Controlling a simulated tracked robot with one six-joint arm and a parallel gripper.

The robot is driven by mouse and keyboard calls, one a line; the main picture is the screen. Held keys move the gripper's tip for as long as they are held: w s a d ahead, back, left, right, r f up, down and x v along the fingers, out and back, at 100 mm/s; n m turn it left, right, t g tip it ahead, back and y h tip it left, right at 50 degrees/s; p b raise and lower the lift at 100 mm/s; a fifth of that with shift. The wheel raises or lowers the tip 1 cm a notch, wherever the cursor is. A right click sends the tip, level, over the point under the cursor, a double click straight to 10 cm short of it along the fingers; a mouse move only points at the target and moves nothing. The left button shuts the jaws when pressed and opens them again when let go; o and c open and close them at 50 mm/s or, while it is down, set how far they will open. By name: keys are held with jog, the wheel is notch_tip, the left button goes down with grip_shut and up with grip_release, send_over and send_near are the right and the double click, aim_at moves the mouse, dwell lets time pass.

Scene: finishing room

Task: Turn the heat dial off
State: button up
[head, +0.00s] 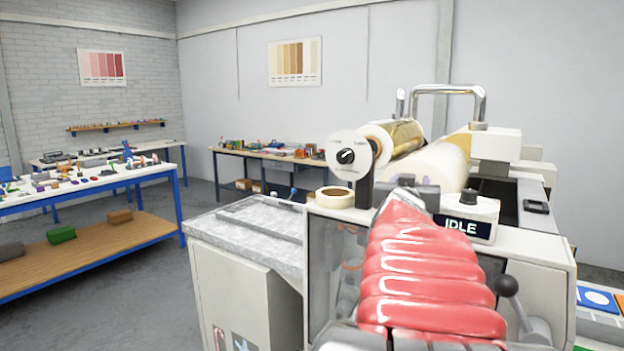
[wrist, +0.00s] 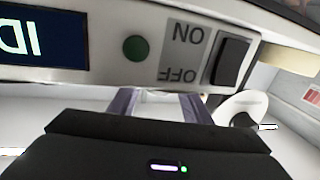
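The machine carries a small white control box with an IDLE display (head: 461,227) and a black knob (head: 469,195) on top. A round white face with a black pointer knob (head: 346,156) is on the reel to the left. I cannot tell which knob is the heat dial. In the wrist view, upside down, are the display (wrist: 38,36), a green round button (wrist: 136,48) and a black rocker switch (wrist: 228,60) marked ON and OFF. My gripper (wrist: 158,97) is open and empty, its fingers apart beneath the panel. In the head view my red-sleeved arm hides part of the machine.
A roll of tape (head: 334,197) sits on the machine's left top. A ball-ended lever (head: 507,286) stands at the front right. A grey-topped cabinet (head: 245,235) adjoins the left side. A cluttered workbench (head: 90,180) is farther left, with open floor between.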

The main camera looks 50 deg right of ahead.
dwell(0.3)
jog(key=shift+v, duration=3.75)
